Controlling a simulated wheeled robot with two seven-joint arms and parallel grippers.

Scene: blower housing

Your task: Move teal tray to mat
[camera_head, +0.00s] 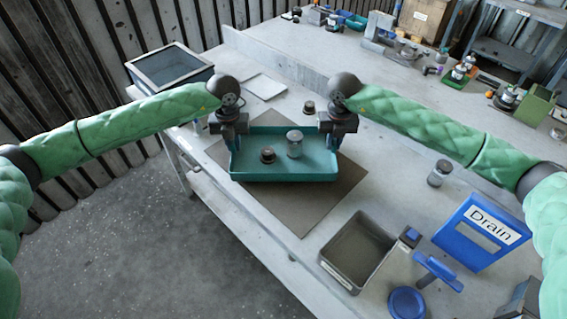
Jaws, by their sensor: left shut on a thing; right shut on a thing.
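The teal tray (285,170) is in the middle of the head view, over the dark grey-brown mat (318,208). A dark round part (267,155) and a grey cylinder (294,143) stand in it. My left gripper (233,143) is shut on the tray's left side, and my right gripper (337,141) is shut on its right side towards the back. The mat shows to the right, in front and at the left of the tray. I cannot tell whether the tray touches the mat or hangs just above it. The fingertips are partly hidden by the tray's walls.
A grey bin (358,250), a blue "Drain" box (480,233) and blue tools (437,272) stand at the front right. A jar (439,173) is on the right. The table's front-left edge is near the mat.

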